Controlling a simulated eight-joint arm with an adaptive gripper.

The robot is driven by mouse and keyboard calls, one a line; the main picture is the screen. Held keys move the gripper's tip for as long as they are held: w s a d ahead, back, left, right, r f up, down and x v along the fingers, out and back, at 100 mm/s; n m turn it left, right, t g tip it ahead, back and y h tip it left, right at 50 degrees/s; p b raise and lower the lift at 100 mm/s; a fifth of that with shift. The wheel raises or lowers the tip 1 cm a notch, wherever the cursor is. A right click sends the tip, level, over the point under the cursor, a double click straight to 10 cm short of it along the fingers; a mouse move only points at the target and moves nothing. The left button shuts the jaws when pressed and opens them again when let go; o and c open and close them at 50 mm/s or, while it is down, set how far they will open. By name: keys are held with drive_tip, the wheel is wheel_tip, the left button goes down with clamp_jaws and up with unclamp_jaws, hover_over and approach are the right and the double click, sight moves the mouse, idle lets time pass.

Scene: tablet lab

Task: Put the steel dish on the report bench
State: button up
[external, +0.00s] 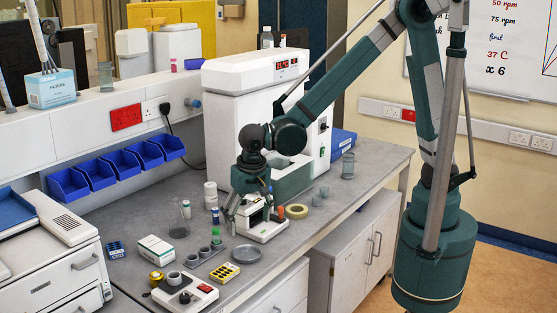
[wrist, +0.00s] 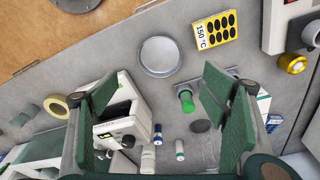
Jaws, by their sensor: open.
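The steel dish (external: 246,254) is a shallow round grey dish lying flat on the grey bench near its front edge. It shows in the wrist view (wrist: 160,57) ahead of and between my green finger pads, with nothing inside it. My gripper (external: 246,212) is open and empty, above the bench by the small white device and behind the dish in the external view. Its two pads stand wide apart in the wrist view (wrist: 161,78), not touching the dish. I cannot tell which surface is the report bench; no label for it shows.
A yellow block marked 150 °C (wrist: 213,33) lies close to the dish. A green-capped tube (wrist: 186,98) stands in a rack between the pads. The white device (wrist: 122,118) is beside the left pad. A tape roll (external: 296,211) and a hotplate (external: 186,293) are nearby.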

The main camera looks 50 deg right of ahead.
drive_tip(key=w+d+r+n+t, duration=0.1)
drive_tip(key=d+r, duration=0.3)
drive_tip(key=d, duration=0.5)
drive_tip(key=w+d+r+y, duration=0.15)
drive_tip(key=d+r, duration=0.25)
drive_tip(key=d, duration=0.4)
drive_tip(key=w+d+r+n+t, duration=0.15)
drive_tip(key=d+r, duration=0.25)
drive_tip(key=d, duration=0.5)
drive_tip(key=s+d+r+n+t, duration=0.1)
drive_tip(key=s+d, duration=0.3)
drive_tip(key=d, duration=0.8)
drive_tip(key=s+d+r+n+t, duration=0.1)
drive_tip(key=s+d, duration=0.4)
drive_tip(key=d, duration=0.7)
drive_tip(key=shift+r+t+h, duration=0.45)
drive_tip(key=shift+r+t, duration=0.1)
drive_tip(key=shift+r, duration=0.15)
